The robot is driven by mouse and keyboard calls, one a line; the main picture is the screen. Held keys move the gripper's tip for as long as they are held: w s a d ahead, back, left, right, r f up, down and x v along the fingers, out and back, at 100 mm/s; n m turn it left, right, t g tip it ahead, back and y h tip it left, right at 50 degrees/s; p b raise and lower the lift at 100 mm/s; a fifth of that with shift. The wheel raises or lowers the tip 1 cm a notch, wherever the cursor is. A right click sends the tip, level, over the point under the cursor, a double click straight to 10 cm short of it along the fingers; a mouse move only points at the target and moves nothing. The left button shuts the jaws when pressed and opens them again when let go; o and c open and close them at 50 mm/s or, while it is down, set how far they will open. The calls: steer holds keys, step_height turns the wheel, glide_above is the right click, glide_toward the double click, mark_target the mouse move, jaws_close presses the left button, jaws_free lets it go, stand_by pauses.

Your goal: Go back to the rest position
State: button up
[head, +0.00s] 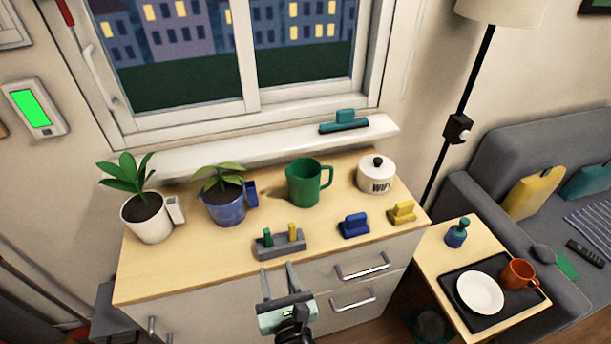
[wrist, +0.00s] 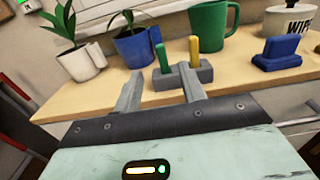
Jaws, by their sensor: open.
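My gripper (head: 279,279) is open and empty. In the head view it is in front of the cabinet's front edge, below a grey holder (head: 282,246) with a green and a yellow peg standing in it. In the wrist view the two fingers (wrist: 160,92) point toward the same holder (wrist: 181,76), and nothing is between them. I cannot tell the exact gap between the fingertips and the holder.
A side table with a dark tray (head: 505,311) stands right, beside a grey sofa.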

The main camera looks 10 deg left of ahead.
steer(key=w+d+r+m+g+h, duration=0.2)
steer(key=d+r+m+h, duration=0.1)
steer(key=d+m+h, duration=0.3)
steer(key=w+d+r+m+g+h+b, duration=0.1)
steer(key=w+d+r+m+h, duration=0.1)
steer(key=d+r+m+h, duration=0.4)
steer(key=w+d+r+m+g+h, duration=0.1)
steer(key=w+d+m+g+h, duration=0.1)
steer(key=d+m+h, duration=0.45)
steer(key=s+d+r+m+g+y+b, duration=0.1)
steer(key=s+d+r+m+g+y, duration=0.3)
steer(key=s+r+m+g+y, duration=0.1)
steer(key=s+d+r+m+g+y+b, duration=0.1)
steer(key=s+d+r+m+g+y, duration=0.4)
steer(key=s+r+m, duration=0.3)
steer(key=shift+s+m+g, duration=0.4)
steer(key=shift+s+m, duration=0.65)
steer(key=shift+m, duration=0.2)
